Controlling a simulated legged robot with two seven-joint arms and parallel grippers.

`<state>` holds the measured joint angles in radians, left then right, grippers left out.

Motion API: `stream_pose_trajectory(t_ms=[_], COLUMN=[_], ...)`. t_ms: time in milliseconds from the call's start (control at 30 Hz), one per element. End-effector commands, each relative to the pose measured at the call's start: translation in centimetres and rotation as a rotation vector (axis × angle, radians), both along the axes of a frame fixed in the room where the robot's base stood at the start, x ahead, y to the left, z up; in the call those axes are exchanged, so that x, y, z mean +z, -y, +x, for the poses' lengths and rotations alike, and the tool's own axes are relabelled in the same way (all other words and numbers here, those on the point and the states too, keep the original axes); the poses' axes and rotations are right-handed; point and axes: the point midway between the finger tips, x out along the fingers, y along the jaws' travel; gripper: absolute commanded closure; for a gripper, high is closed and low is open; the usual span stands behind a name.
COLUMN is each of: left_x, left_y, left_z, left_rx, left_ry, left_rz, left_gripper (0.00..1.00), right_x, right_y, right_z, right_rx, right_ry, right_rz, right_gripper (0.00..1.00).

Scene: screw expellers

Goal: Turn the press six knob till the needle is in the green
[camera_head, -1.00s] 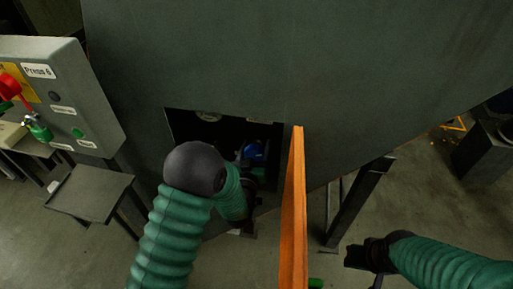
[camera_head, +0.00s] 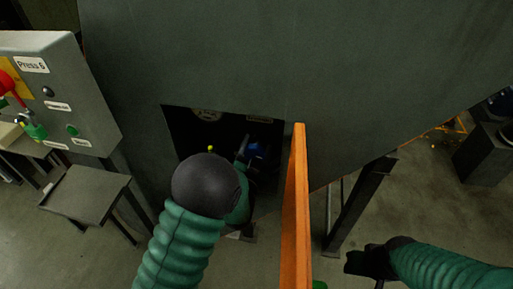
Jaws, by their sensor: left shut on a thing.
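The press six cabinet (camera_head: 300,70) is a large dark grey housing with a dark square opening low in its front. A blue knob (camera_head: 258,150) shows inside the opening at the right. My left arm reaches into the opening, and my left gripper (camera_head: 246,153) is shut on the blue knob, partly hidden by its own wrist. A round pale gauge (camera_head: 208,115) shows only in part under the opening's top edge; its needle and green zone cannot be made out. My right gripper (camera_head: 359,262) is at the lower right, away from the cabinet; its fingers are too dark to read.
An orange panel (camera_head: 296,210) stands edge-on at the opening's right side, between my arms. A grey control box (camera_head: 85,105) labelled Press 6, with a red handle (camera_head: 8,82), is at the left above a small dark table (camera_head: 85,194). A dark leg (camera_head: 358,205) stands right of the panel.

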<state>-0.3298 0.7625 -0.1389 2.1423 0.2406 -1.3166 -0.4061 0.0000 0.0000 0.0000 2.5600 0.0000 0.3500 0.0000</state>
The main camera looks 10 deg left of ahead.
Motion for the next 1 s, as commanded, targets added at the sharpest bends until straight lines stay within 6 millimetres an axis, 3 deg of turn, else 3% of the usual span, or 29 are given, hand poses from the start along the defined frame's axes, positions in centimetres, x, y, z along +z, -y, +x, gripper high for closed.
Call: stream_pose_trajectory(t_ms=[533,567,600,700,1000], left_x=[-0.47,-0.48,-0.45,-0.34,-0.16], left_y=[0.08,0.08,0.08,0.06,0.04], left_z=[-0.16,-0.16,-0.15,-0.12,-0.16], left_rx=[-0.002,-0.002,-0.002,-0.001,-0.001], left_ry=[-0.012,-0.012,-0.011,-0.009,-0.004], left_rz=[0.029,0.029,0.029,0.028,0.028], left_gripper=[0.79,0.34,0.29,0.16,0.16], right_x=[-0.12,-0.12,-0.12,-0.12,-0.11], right_y=[0.00,0.00,0.00,0.00,0.00], right_z=[0.00,0.00,0.00,0.00,0.00], right_rx=[0.000,0.000,0.000,0.000,0.000], right_ry=[0.000,0.000,0.000,0.000,0.000], right_rz=[0.000,0.000,0.000,0.000,0.000], right_gripper=[0.64,0.64,0.64,0.64,0.64])
